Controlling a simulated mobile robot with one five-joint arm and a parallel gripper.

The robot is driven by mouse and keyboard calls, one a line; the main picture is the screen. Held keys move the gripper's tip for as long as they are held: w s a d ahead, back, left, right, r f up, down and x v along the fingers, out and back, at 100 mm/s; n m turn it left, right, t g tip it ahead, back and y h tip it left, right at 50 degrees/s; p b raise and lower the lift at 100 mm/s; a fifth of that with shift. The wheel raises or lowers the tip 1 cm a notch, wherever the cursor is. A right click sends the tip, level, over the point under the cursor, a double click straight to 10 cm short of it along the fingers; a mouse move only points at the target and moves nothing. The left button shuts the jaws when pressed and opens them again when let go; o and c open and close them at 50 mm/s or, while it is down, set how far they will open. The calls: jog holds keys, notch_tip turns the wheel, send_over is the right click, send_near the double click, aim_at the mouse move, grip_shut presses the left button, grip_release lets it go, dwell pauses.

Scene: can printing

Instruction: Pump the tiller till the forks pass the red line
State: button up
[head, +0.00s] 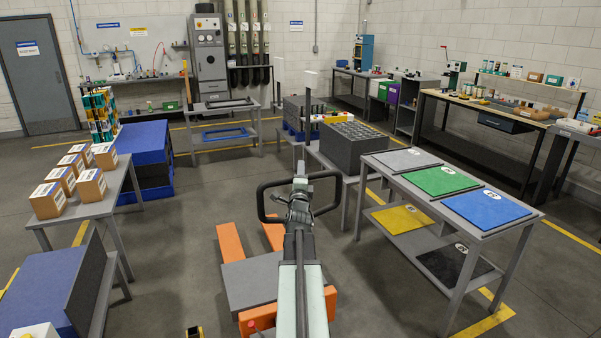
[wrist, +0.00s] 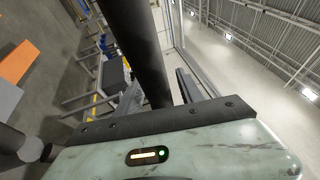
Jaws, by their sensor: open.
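The pallet jack's orange forks (head: 231,243) lie low over the floor, with a grey plate (head: 252,283) and an orange body (head: 262,318) nearer me. The tiller's black loop handle (head: 263,203) stands around my gripper (head: 300,188), partly hidden by my arm. My gripper is open at the handle; I cannot tell whether it touches. In the wrist view a thick dark bar (wrist: 140,45) crosses in front of the pale gripper housing. An orange fork (wrist: 17,61) shows at the left there. I cannot make out a red line.
A table with boxes (head: 106,207) stands at the left. A table with grey, green and blue mats (head: 440,181) stands at the right. A grey crate (head: 351,146) is behind the tiller. Open floor lies left of the forks.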

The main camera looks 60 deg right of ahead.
grip_shut()
dwell(1.4)
